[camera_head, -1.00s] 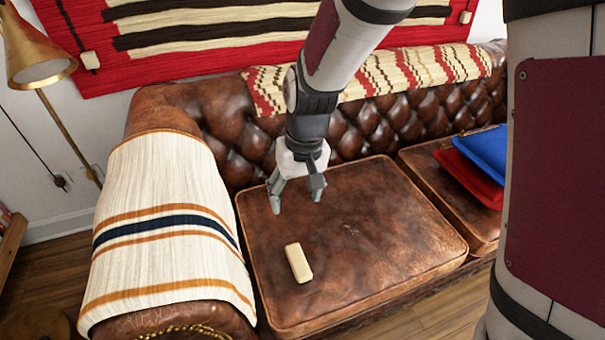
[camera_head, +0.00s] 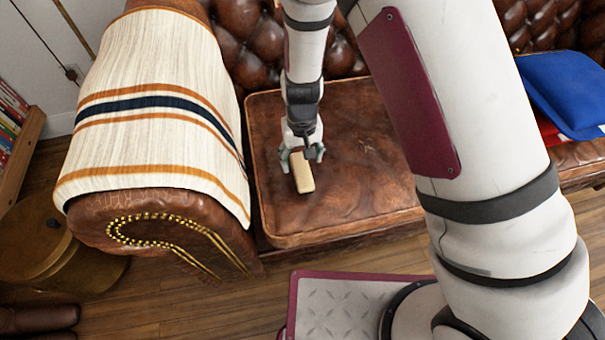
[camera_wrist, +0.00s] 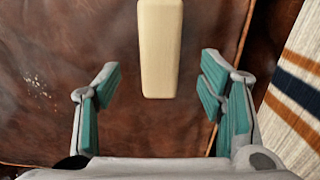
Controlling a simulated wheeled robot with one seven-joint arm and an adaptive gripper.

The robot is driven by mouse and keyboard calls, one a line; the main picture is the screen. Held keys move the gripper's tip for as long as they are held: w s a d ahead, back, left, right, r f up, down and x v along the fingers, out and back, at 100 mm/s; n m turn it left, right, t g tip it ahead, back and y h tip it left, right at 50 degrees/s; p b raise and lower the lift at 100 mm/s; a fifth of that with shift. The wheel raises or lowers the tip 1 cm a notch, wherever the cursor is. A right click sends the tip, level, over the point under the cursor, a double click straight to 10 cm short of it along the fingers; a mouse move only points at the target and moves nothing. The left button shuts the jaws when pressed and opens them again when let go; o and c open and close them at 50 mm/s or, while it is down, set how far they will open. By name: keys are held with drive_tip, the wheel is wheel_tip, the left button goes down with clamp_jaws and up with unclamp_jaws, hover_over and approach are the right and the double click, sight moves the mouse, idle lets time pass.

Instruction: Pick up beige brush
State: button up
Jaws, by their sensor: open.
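The beige brush (camera_head: 302,178) is a small pale block lying on the brown leather seat cushion (camera_head: 345,208). My gripper (camera_head: 301,157) is over the far part of the brush in the head view. I cannot tell the exact height above the cushion.
The sofa arm at left carries a striped cream blanket (camera_head: 155,95), which also shows at right in the wrist view (camera_wrist: 300,85). Blue and red pillows (camera_head: 568,88) lie on the right seat. The cushion around the brush is clear.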

sight(302, 169)
drive_tip(key=shift+f+b, duration=1.3)
drive_tip(key=shift+f, duration=1.85)
drive_tip(key=c, duration=1.4)
drive_tip(key=shift+r, duration=0.1)
drive_tip(key=shift+r+p, duration=0.35)
drive_tip(key=shift+r, duration=0.15)
drive_tip(key=r, duration=0.1)
drive_tip(key=r+p, duration=0.1)
drive_tip(key=r, duration=0.1)
drive_tip(key=shift+s, duration=0.3)
drive_tip(key=s+p, duration=0.1)
drive_tip(key=s, duration=0.4)
drive_tip(key=s+p, duration=0.1)
drive_tip(key=s, duration=0.4)
drive_tip(key=s+r+p, duration=0.1)
drive_tip(key=s, duration=0.4)
drive_tip(key=shift+s+d, duration=0.15)
drive_tip(key=shift+s, duration=0.1)
